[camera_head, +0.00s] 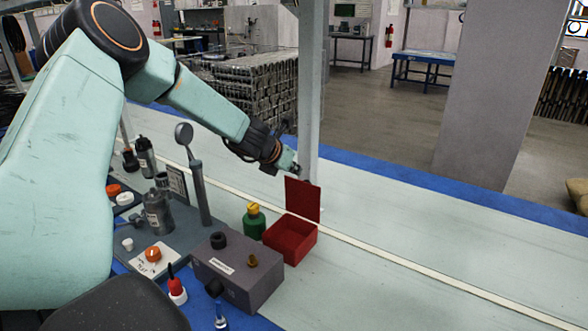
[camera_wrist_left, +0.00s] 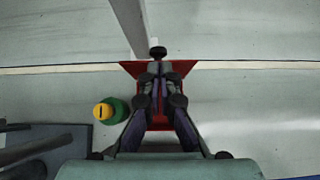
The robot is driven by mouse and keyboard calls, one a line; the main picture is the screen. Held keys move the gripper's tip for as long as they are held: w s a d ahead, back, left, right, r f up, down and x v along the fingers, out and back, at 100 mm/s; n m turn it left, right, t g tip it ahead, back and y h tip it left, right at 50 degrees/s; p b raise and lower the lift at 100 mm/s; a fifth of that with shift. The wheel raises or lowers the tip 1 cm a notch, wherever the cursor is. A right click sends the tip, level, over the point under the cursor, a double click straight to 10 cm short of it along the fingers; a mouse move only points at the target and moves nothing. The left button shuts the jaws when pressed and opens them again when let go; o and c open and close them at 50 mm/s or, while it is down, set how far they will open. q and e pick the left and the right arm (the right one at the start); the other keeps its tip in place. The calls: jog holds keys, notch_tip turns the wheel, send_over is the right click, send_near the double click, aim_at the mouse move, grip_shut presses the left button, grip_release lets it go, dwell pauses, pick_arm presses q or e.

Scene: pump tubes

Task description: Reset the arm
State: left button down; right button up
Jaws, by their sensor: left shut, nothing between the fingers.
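My left arm comes in from the left in the head view and reaches across the bench. My left gripper (camera_head: 298,172) is at the upper edge of the raised lid of a small red box (camera_head: 291,240); I cannot tell whether it touches the lid. In the left wrist view the gripper (camera_wrist_left: 158,72) has its fingertips together, with nothing seen between them. The red lid (camera_wrist_left: 133,68) shows behind the fingers, and they hide much of the box. My right gripper is not in view.
A green bottle with a yellow cap (camera_head: 253,220) stands close left of the box. A grey box with knobs (camera_head: 232,271), a red-capped bottle (camera_head: 177,290) and a post-mounted gauge (camera_head: 195,175) stand nearby. A pale upright post (camera_head: 311,90) rises behind the lid. The bench right of the box is clear.

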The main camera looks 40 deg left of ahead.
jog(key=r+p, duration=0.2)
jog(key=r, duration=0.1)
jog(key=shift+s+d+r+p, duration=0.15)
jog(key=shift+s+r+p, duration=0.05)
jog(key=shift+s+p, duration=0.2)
